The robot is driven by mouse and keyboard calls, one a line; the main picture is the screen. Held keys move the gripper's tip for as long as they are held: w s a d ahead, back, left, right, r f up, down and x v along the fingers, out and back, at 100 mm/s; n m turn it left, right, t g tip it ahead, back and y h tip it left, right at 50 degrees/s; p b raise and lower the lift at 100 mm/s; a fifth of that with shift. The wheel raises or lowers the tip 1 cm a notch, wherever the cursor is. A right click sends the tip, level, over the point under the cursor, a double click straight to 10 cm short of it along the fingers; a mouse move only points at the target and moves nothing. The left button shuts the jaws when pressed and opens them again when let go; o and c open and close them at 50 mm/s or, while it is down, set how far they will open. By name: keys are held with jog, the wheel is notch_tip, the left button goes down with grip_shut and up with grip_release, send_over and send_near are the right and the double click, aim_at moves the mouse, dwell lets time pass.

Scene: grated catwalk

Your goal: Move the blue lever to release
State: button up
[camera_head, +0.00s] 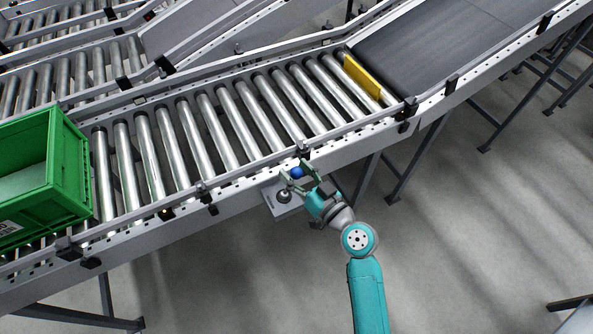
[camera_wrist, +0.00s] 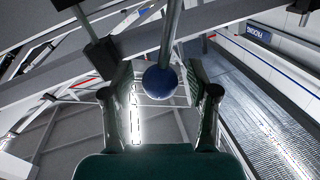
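The lever's blue ball knob (camera_head: 297,172) is at the conveyor's near side rail, above a small grey bracket plate (camera_head: 284,207) with a dark round base. In the wrist view the blue knob (camera_wrist: 160,81) sits at the end of a grey metal rod (camera_wrist: 173,40). My gripper (camera_head: 297,180) is at the knob with its fingers apart, one on each side. In the wrist view the fingers of my gripper (camera_wrist: 160,105) stand open with the knob between their tips. Gaps show on both sides of the knob.
A roller conveyor (camera_head: 215,125) runs behind the lever, with a green crate (camera_head: 70,170) at its left end. A yellow bar (camera_head: 362,77) stands before the dark belt (camera_head: 440,45). Open grey floor (camera_head: 480,230) lies on the near right side.

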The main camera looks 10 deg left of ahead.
grip_shut()
jog(key=shift+a, duration=0.1)
jog(key=shift+s+a+r+n, duration=0.3)
jog(key=shift+s+a+n, duration=0.25)
jog(key=shift+n, duration=0.45)
jog(key=s+a+n, duration=0.1)
jog(key=n, duration=0.1)
jog(key=a+n+h, duration=0.1)
jog(key=s+a+n, duration=0.1)
jog(key=a+n, duration=0.1)
jog(key=shift+s+a+f+n+g+h, duration=0.1)
jog(key=shift+s+n+g+h, duration=0.2)
jog(key=shift+g, duration=0.1)
jog(key=shift+s+a+f, duration=0.2)
jog(key=shift+s+a, duration=0.1)
jog(key=shift+a, duration=0.15)
